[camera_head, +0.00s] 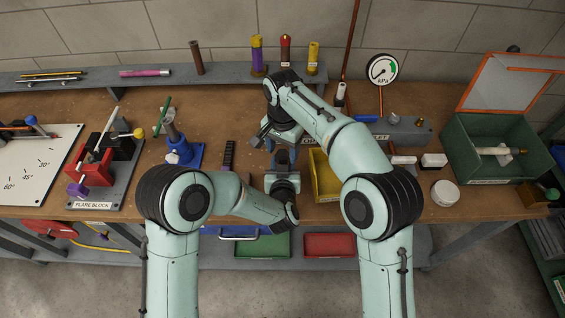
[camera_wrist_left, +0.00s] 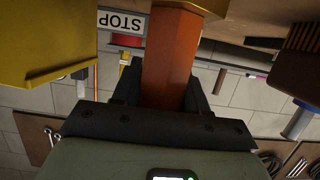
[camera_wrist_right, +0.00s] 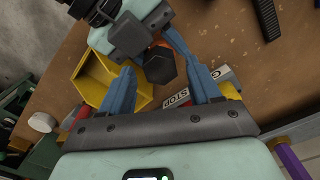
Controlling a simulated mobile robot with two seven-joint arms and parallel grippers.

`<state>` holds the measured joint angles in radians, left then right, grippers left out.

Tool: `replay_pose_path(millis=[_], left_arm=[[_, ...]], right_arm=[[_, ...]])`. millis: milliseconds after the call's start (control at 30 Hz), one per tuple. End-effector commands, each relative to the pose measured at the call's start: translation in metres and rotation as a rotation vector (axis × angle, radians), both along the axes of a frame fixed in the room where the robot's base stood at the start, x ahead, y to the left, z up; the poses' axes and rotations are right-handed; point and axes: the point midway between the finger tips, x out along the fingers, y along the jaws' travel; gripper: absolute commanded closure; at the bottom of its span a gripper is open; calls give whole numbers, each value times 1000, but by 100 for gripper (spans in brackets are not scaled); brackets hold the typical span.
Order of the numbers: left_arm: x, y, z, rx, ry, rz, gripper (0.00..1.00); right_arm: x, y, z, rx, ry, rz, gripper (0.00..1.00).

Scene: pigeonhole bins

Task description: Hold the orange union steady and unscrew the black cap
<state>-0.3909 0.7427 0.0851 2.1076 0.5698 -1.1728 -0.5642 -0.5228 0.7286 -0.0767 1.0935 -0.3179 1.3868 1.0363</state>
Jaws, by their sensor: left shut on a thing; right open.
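The orange union (camera_wrist_left: 168,62) stands between the dark fingers of my left gripper (camera_wrist_left: 165,88) in the left wrist view, and they are shut on it. The black cap (camera_wrist_right: 160,68) is a dark hexagonal piece in the right wrist view, with a little orange (camera_wrist_right: 158,46) showing behind it. My right gripper (camera_wrist_right: 153,66) is open, its blue fingers on either side of the cap with gaps visible. In the head view the right gripper (camera_head: 283,158) is just beyond my left gripper (camera_head: 283,180); the union and cap are mostly hidden there by the arms.
A yellow bin (camera_head: 322,182) stands close right of the grippers. A STOP-labelled block (camera_wrist_right: 182,98) lies near the right gripper's fingers. A blue-based stand (camera_head: 183,154) and a dark bar-like tool (camera_head: 228,156) are to the left. A green open box (camera_head: 480,168) is at far right.

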Motion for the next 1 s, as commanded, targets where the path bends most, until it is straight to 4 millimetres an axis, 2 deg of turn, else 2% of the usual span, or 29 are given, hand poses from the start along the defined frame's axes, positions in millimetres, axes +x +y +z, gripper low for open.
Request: replay_pose_path(millis=[200,633,800,833,1000], left_arm=[[-1,0,-3,2,7,-1,94],[-1,0,-3,2,7,-1,94],[-1,0,-3,2,7,-1,94],[-1,0,-3,2,7,-1,94],[-1,0,-3,2,7,-1,94]], right_arm=[[0,0,-13,0,0,-1,38],[0,0,-14,1,-1,-1,38],[0,0,-14,1,-1,-1,93],[0,0,-14,1,-1,-1,100],[0,0,-14,1,0,3,100]])
